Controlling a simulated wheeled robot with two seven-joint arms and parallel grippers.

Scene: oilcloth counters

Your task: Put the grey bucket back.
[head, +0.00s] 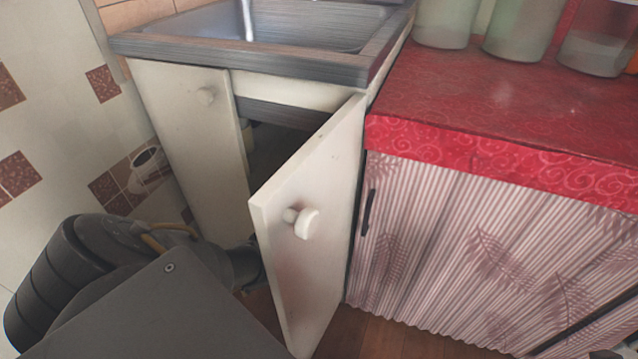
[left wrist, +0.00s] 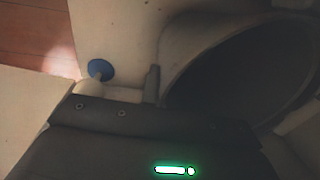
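In the left wrist view, a large rounded grey vessel with a dark hollow inside, apparently the grey bucket (left wrist: 190,40), fills the upper right. My left gripper (left wrist: 152,78) is close beside its rim; one grey finger shows, and I cannot tell whether it touches or grips the rim. In the head view my left arm reaches low toward the open sink cabinet, and its gripper and the bucket are hidden behind the right cabinet door (head: 312,225). My right gripper does not show.
A blue disc with a pale stem (left wrist: 98,70) is near my left gripper. The metal sink (head: 300,30) tops the cabinet. A red oilcloth counter (head: 490,100) with a striped curtain (head: 470,250) stands right. A tiled wall (head: 50,130) bounds the left.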

